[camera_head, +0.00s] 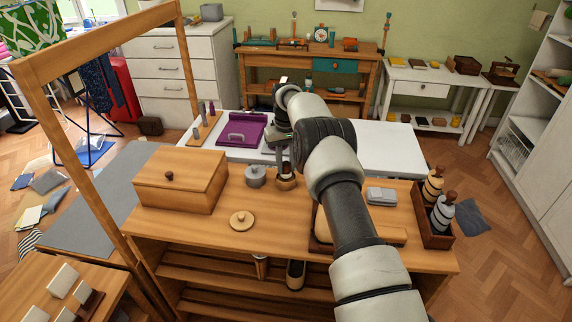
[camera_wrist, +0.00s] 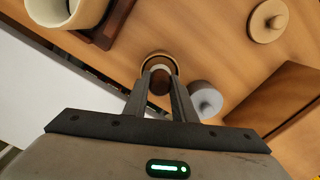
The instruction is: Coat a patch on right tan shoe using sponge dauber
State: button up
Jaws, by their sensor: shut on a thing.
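My gripper (camera_head: 284,163) points down over a small open round jar (camera_head: 287,183) on the wooden bench. In the wrist view its fingertips (camera_wrist: 160,76) are shut on a small pale-topped piece, apparently the sponge dauber (camera_wrist: 160,84). The dauber's lower end is hidden at or inside the jar, whose rim (camera_wrist: 158,55) shows around it. I cannot tell how deep it sits. A rounded tan thing with a dark opening (camera_wrist: 66,12), perhaps one of the tan shoes, is at the wrist view's upper left on a brown base.
A lidded grey tin (camera_head: 255,177) stands close left of the jar, with a wooden box (camera_head: 180,182) farther left. A round knobbed lid (camera_head: 241,221) lies in front. A brush caddy (camera_head: 433,228) and grey block (camera_head: 380,196) are at right. Shoes (camera_head: 295,274) sit on the shelf below.

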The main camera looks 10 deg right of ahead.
aim_at(286, 163)
jog(key=shift+f+b, duration=0.35)
jog(key=shift+f, duration=0.25)
dwell(1.3)
jog(key=shift+r, duration=0.1)
jog(key=shift+r+p, duration=2.15)
jog(key=shift+r, duration=1.3)
